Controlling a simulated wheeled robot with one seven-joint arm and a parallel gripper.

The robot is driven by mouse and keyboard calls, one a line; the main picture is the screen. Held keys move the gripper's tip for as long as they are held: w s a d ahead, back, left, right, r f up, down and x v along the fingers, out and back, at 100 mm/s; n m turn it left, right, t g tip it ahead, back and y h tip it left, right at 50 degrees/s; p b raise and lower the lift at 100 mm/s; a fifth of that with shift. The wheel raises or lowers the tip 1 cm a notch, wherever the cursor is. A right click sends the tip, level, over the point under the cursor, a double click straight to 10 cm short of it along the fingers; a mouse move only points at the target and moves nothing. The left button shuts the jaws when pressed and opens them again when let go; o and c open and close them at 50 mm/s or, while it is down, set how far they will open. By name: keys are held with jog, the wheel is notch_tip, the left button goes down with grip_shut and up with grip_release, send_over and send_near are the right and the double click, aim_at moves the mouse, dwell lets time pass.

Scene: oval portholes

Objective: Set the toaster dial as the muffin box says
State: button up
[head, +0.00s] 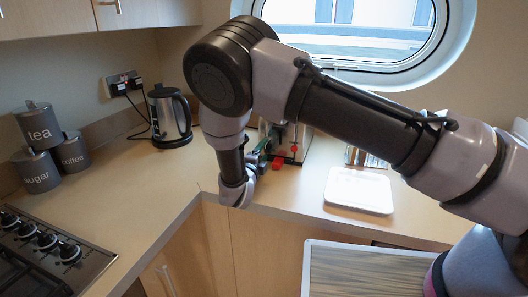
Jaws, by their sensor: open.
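The toaster (298,135) stands on the counter under the porthole. It looks metallic with dark edges, and my arm hides much of it. Red parts show at its front, and I cannot tell whether one of them is the dial. My gripper (264,157) is close in front of the toaster's left side, small and partly hidden by my wrist. It is open, and I see nothing held in it. I cannot tell whether it touches the toaster. I cannot make out a muffin box.
A kettle (169,116) stands left of the toaster. Tea (39,127), coffee (73,151) and sugar (36,171) canisters are at the far left, behind a hob (62,249). A white tray (359,190) lies to the right. The left counter (130,190) is mostly clear.

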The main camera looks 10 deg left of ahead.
jog(key=shift+w+d, duration=0.1)
jog(key=shift+w, duration=0.35)
grip_shut()
